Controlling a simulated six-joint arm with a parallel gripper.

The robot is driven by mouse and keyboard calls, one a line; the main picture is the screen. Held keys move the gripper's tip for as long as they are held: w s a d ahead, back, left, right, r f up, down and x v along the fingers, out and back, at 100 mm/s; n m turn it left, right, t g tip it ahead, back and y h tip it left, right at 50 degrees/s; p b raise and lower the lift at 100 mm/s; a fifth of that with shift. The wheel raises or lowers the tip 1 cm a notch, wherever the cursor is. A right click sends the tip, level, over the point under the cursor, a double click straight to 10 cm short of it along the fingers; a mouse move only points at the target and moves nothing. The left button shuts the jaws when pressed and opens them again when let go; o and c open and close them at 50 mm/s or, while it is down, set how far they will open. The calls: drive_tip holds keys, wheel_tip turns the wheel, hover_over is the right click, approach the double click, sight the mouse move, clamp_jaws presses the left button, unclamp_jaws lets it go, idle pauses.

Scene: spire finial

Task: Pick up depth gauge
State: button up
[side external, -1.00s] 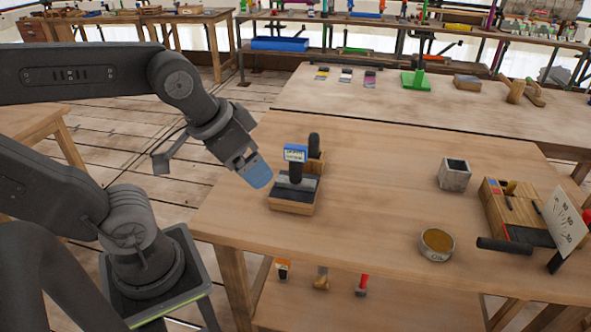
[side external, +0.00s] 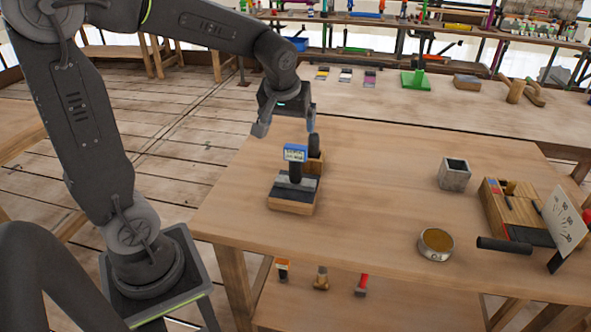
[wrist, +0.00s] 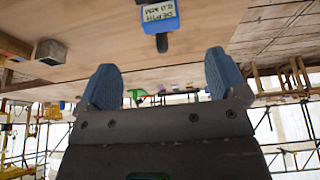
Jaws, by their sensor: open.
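The likely depth gauge (side external: 295,153), a dark upright tool with a blue head and a pale printed label, stands in a wooden holder (side external: 292,203) near the table's left side. In the wrist view its blue head (wrist: 158,14) shows at the top centre, upside down, with a dark rod end below it. My gripper (side external: 287,122) is above the gauge, open, its two fingers spread and apart from it. In the wrist view both blue finger pads of my gripper (wrist: 162,68) show with nothing between them. The gauge's lower part is out of that view.
A dark rounded handle (side external: 314,145) stands close behind the gauge. To the right are a grey square cup (side external: 454,174), a round tin (side external: 436,244) and a wooden block set (side external: 512,207) with a white scale plate. The table between is clear.

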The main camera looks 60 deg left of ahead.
sight(295, 147)
drive_tip(key=x, duration=0.9)
drive_tip(key=shift+a, duration=0.25)
drive_tip(key=shift+w+x, duration=0.1)
drive_tip(key=shift+x, duration=1.2)
drive_tip(key=shift+w+x, duration=0.15)
drive_tip(key=shift+x, duration=1.2)
drive_tip(key=shift+r, duration=0.1)
drive_tip(key=shift+c, duration=0.4)
drive_tip(key=c, duration=1.1)
drive_tip(key=shift+r, duration=0.15)
